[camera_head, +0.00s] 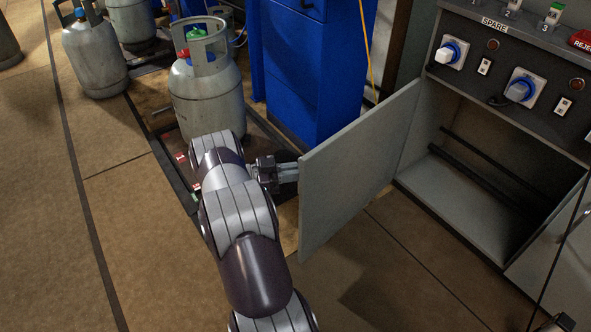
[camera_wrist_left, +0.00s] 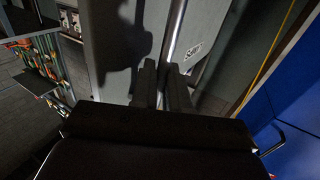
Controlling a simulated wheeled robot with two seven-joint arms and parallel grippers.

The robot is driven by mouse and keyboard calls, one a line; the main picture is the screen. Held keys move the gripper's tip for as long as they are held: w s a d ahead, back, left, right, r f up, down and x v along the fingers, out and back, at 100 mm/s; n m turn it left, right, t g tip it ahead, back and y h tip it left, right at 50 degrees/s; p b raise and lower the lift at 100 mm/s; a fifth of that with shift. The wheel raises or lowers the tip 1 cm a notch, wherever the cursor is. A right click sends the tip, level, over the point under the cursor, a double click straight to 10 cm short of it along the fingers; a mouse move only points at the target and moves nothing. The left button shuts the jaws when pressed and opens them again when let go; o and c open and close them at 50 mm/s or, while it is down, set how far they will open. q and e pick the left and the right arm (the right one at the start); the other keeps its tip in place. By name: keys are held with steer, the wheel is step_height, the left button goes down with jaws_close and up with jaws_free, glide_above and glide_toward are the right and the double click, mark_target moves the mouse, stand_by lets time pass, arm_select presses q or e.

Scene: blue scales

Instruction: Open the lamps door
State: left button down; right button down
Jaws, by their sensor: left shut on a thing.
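The grey lamps door (camera_head: 355,170) stands swung wide open from the cabinet (camera_head: 440,200), and the cabinet's dark inside shows. My left gripper (camera_head: 289,172) is at the door's free edge, on its outer side. In the left wrist view, the gripper (camera_wrist_left: 163,82) is shut on a bright metal bar, which looks like the door handle (camera_wrist_left: 176,28). The handle is hidden behind the door in the head view.
A blue cabinet (camera_head: 315,75) stands behind the door. A grey gas cylinder (camera_head: 205,95) stands close beyond my left arm, with more cylinders (camera_head: 95,55) farther left. Sockets with blue rings (camera_head: 452,52) sit above the opening. The brown floor (camera_head: 130,215) at left is clear.

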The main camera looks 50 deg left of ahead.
arm_select(q)
steer(key=shift+w+a+r, duration=0.1)
steer(key=shift+w+r, duration=0.1)
steer(key=shift+w, duration=0.1)
steer(key=c, duration=1.4)
jaws_free()
steer(key=shift+o, duration=0.4)
steer(key=shift+w+f, duration=0.1)
steer(key=shift+w, duration=0.2)
steer(key=shift+s, duration=0.15)
steer(key=shift+s, duration=0.1)
steer(key=p+v, duration=0.3)
steer(key=v, duration=0.9)
steer(key=shift+s, duration=0.15)
